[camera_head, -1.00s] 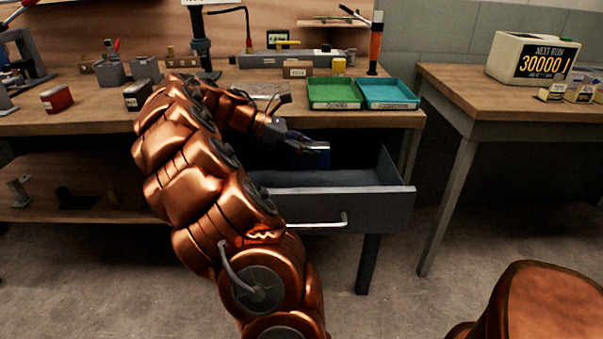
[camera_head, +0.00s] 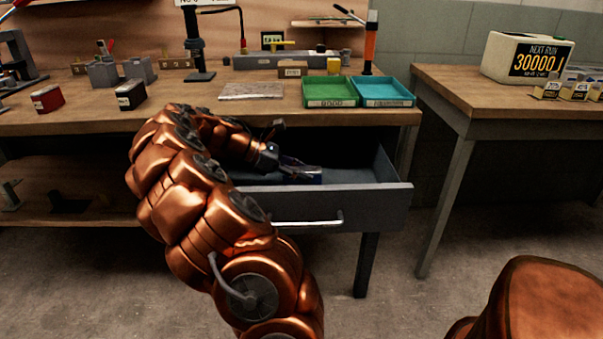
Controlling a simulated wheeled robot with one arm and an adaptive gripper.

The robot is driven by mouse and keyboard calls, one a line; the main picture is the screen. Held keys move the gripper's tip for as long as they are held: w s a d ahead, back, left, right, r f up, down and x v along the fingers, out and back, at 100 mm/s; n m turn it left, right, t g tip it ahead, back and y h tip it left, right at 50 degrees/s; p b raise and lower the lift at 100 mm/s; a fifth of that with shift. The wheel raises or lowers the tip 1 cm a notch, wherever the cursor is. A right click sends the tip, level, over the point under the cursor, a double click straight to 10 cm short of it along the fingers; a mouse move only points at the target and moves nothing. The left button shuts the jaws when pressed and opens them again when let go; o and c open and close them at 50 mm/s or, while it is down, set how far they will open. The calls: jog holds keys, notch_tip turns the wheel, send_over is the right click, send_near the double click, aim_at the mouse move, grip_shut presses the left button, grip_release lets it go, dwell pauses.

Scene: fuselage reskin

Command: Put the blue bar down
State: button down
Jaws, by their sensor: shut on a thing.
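My gripper (camera_head: 298,170) is low inside the open drawer (camera_head: 315,208) under the workbench. It is shut on the blue bar (camera_head: 309,178), of which a dark blue end shows at the fingertips. The rest of the bar is hidden by the fingers and the drawer's front. I cannot tell whether the bar touches the drawer floor. My copper-coloured arm reaches in from the front left.
The workbench (camera_head: 80,120) carries a green tray (camera_head: 331,103), a teal tray (camera_head: 385,104), a grey plate (camera_head: 250,90) and small blocks. A second table (camera_head: 480,100) with a sign box (camera_head: 525,58) stands at right. The drawer's right part is clear.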

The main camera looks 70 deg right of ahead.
jog(key=c, duration=0.8)
grip_release()
jog(key=shift+f, duration=0.1)
jog(key=shift+w+a+r, duration=0.1)
jog(key=shift+w+r, duration=0.15)
jog(key=shift+r, duration=0.05)
jog(key=p+v, duration=0.3)
jog(key=v, duration=0.8)
jog(key=shift+w+a, duration=0.15)
